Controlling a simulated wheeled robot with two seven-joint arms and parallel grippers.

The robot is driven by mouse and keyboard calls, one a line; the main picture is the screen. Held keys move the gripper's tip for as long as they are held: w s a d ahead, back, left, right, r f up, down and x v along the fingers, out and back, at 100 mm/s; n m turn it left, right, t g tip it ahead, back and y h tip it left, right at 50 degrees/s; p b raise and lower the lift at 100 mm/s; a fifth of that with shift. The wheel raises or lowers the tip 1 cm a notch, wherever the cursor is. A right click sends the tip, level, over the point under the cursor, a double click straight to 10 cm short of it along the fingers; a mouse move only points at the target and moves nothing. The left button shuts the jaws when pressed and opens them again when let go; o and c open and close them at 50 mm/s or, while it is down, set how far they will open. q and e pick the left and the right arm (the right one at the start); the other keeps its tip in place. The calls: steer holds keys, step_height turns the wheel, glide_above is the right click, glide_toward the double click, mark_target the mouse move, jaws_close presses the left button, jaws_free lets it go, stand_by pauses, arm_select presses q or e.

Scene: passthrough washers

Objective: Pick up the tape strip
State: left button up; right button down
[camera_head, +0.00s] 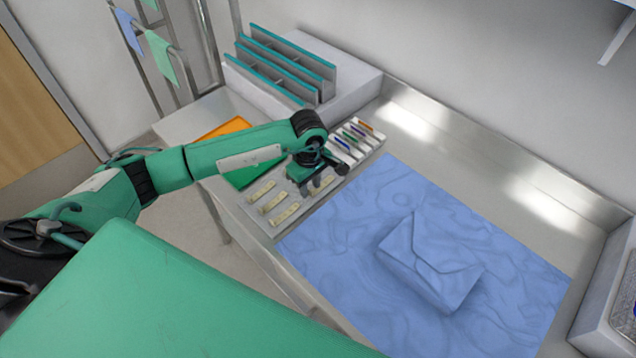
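Several beige tape strips lie in a row on a light tray at the back left of the steel table. Three show clear of the arm: an upper one (262,191), a middle one (273,202) and a lower one (285,214). Another tape strip (323,183) shows right beside my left gripper and is partly hidden by it. My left gripper (318,184) points down over the tray, its dark fingers apart. Whether it touches that strip cannot be told. My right gripper is not in view.
A blue cloth (365,215) with a folded blue wrapped package (432,262) covers the front of the table. Colour-marked items (352,137) lie behind the gripper. A grey rack with teal-edged dividers (285,65) stands at the back. A raised steel rim (500,150) runs along the wall.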

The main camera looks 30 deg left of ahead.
arm_select(q)
steer(key=shift+f, duration=0.65)
jaws_close()
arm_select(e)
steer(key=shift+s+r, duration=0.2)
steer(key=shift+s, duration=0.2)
arm_select(q)
steer(key=shift+r, duration=0.1)
